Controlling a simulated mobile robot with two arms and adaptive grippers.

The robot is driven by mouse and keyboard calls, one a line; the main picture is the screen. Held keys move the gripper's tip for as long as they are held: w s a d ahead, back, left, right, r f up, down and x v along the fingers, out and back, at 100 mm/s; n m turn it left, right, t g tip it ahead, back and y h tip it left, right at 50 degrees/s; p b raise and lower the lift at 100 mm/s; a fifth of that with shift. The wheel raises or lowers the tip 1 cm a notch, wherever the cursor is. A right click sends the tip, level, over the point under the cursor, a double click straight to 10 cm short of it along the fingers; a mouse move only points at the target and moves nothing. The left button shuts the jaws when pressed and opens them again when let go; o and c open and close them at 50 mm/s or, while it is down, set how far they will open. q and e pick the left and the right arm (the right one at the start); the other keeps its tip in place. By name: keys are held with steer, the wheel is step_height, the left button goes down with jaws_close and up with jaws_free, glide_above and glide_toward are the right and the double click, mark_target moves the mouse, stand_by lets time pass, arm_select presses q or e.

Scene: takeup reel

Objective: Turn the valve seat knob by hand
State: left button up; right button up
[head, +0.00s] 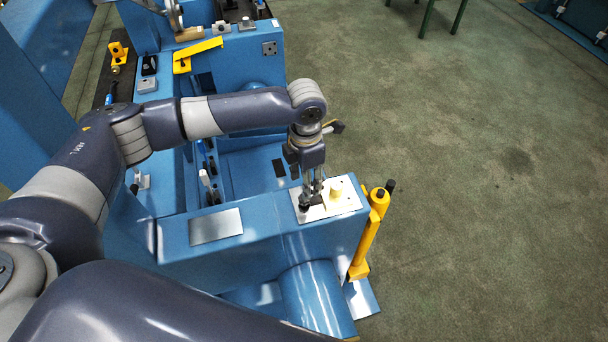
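A light metal plate (347,204) lies on the top of the blue machine's near right block. On it stand a small black knob (304,203) and a short cream cylinder (336,189). I cannot tell for sure which of them is the valve seat knob. My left gripper (312,191) reaches down over the plate, its fingers right beside the black knob and left of the cream cylinder. The fingers are small and overlap in this view, so I cannot tell whether they are open, shut or touching the knob. My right gripper is out of view.
A yellow post with a black-tipped handle (367,237) stands at the block's right edge. A bare metal plate (216,226) lies on the blue top to the left. A yellow lever (197,54) is farther back. The green floor (480,190) to the right is open.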

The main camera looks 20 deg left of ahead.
arm_select(q)
steer(key=shift+w+a, duration=0.2)
steer(key=shift+a, duration=0.1)
steer(key=shift+f+b, duration=0.15)
steer(key=shift+b, duration=0.2)
step_height(320, 180, down, 7)
steer(key=b, duration=0.6)
steer(key=shift+r, duration=0.2)
steer(key=shift+f+b, duration=0.3)
steer(key=shift+f, duration=0.1)
steer(key=shift+c, duration=0.4)
steer(key=c, duration=0.7)
